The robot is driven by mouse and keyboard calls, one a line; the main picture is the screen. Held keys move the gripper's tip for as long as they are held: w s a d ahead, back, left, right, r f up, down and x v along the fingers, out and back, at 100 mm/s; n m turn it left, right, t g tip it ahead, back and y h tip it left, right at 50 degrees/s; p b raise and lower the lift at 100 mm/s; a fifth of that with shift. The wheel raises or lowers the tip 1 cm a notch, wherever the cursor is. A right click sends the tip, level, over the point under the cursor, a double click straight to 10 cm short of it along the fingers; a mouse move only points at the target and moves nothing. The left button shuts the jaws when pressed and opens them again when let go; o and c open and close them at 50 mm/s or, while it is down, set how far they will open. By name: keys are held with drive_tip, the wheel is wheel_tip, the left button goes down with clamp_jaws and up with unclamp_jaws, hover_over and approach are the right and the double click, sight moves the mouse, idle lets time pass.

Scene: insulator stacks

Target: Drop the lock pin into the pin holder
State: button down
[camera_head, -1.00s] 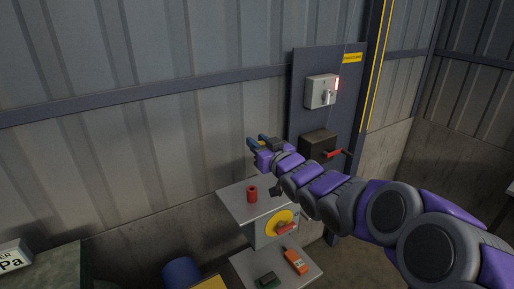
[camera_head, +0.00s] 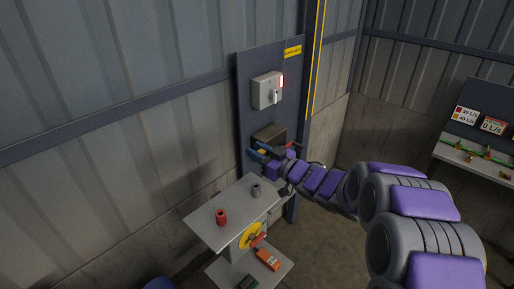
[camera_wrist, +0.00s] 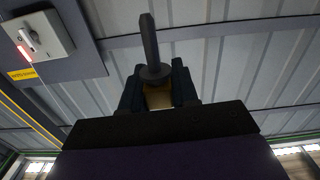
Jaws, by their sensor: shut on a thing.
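My gripper (camera_head: 257,153) is at the far edge of the grey table, in front of the wall panel. In the wrist view it (camera_wrist: 158,92) is shut on the lock pin (camera_wrist: 150,45), a dark grey rod with a wide collar that sticks out past the fingertips. A yellowish part shows between the fingers. In the head view the pin cannot be made out clearly. A small grey cylinder (camera_head: 256,191) and a red cylinder (camera_head: 221,218) stand upright on the table, below and apart from my gripper. I cannot tell for certain which one is the pin holder.
The table top (camera_head: 205,214) has free room around the cylinders. A grey switch box (camera_head: 267,91) and a dark box with a red handle (camera_head: 270,135) are on the wall panel. A lower shelf holds an orange device (camera_head: 268,259). A bench with signs (camera_head: 480,122) stands at the right.

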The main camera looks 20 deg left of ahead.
drive_tip(key=f, duration=0.3)
drive_tip(key=f+b, duration=0.1)
drive_tip(key=shift+a+f, duration=0.3)
drive_tip(key=shift+a, duration=0.1)
drive_tip(key=shift+a+f+b, duration=0.1)
drive_tip(key=shift+f+b, duration=0.3)
drive_tip(key=shift+f, duration=0.3)
drive_tip(key=shift+s+a, duration=0.15)
drive_tip(key=shift+a, duration=0.5)
idle(0.4)
drive_tip(key=shift+a+f+p, duration=0.15)
drive_tip(key=shift+a+p, duration=0.15)
drive_tip(key=shift+p, duration=0.15)
drive_tip(key=shift+d, duration=0.5)
